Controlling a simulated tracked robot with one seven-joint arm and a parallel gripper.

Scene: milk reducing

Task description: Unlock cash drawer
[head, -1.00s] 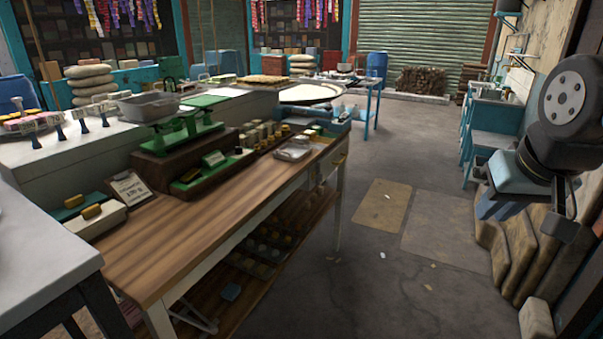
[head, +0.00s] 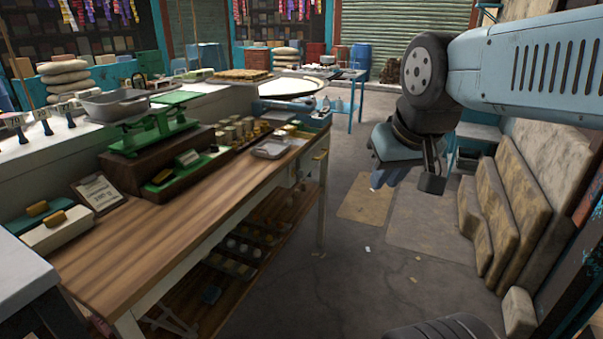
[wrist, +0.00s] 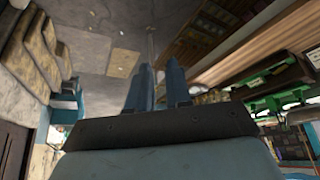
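A wooden counter (head: 190,235) runs from the lower left toward the back. At its far right end, under the top, is a pale drawer front with a small brass-coloured handle (head: 320,154). It looks closed; a lock or key is too small to make out. My gripper (head: 384,180) hangs over the floor to the right of the counter, apart from the drawer, pointing down. In the wrist view my gripper (wrist: 158,85) shows two blue fingers with a gap between them, holding nothing.
A green scale (head: 155,130) and rows of small jars (head: 245,130) stand on the counter. Tan stone slabs (head: 510,205) lean on the right wall. The floor (head: 340,265) between counter and slabs is mostly clear.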

